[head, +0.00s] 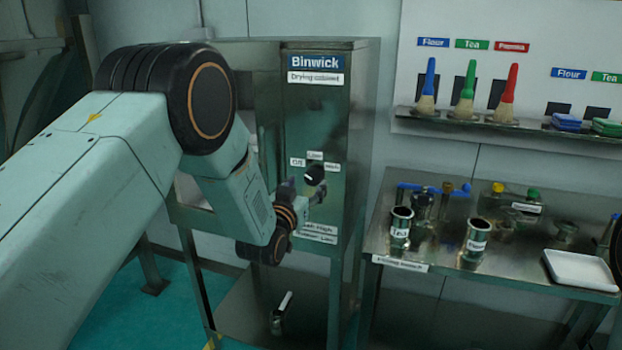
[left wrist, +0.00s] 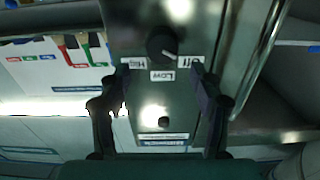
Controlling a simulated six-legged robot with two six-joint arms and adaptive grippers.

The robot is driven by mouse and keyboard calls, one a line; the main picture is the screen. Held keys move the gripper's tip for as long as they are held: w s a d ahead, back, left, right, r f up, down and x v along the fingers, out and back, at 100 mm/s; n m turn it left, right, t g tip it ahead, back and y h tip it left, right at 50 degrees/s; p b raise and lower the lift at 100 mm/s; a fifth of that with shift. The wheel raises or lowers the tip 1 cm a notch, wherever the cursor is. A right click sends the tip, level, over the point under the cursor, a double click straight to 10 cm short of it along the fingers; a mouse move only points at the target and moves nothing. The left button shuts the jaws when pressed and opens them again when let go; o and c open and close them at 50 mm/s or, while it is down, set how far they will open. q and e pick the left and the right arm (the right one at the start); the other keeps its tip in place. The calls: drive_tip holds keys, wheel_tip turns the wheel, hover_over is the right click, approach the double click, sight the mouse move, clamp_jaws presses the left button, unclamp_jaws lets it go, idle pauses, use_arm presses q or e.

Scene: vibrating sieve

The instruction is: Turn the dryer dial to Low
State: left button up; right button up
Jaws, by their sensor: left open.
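The dryer dial (head: 315,174) is a round black knob on the front of the metal Binwick drying cabinet (head: 305,115). Labels around it read Off at left, Low above and High at right. The left wrist view shows the dial (left wrist: 160,46) upside down, its white pointer aimed toward the Off label (left wrist: 190,62). The Low label (left wrist: 162,76) and the High label (left wrist: 133,63) are also visible there. My left gripper (head: 305,194) is open in front of the panel, just below the dial. In the wrist view its fingers (left wrist: 160,82) are spread wide, with nothing between them.
To the right stands a metal table (head: 500,265) with labelled metal cups (head: 400,226) and a white tray (head: 582,270). Coloured brushes (head: 467,95) stand on a wall shelf above it. My left arm covers part of the cabinet's left side.

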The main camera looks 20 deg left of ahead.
sight(312, 177)
use_arm(q)
drive_tip(key=w, duration=0.3)
drive_tip(key=w+f, duration=0.1)
drive_tip(key=shift+w+a, duration=0.2)
drive_tip(key=shift+a, duration=0.05)
drive_tip(key=shift+s+d+r, duration=0.1)
drive_tip(key=shift+d+r, duration=0.15)
drive_tip(key=shift+r, duration=0.15)
drive_tip(key=shift+f, duration=0.15)
drive_tip(key=shift+c, duration=0.2)
drive_tip(key=shift+w+a+f, duration=0.15)
drive_tip(key=shift+w+a, duration=0.05)
drive_tip(key=shift+w, duration=0.1)
drive_tip(key=shift+c, duration=1.4)
drive_tip(key=shift+s+d+r, duration=0.15)
drive_tip(key=shift+s+r, duration=0.05)
drive_tip(key=c, duration=0.8)
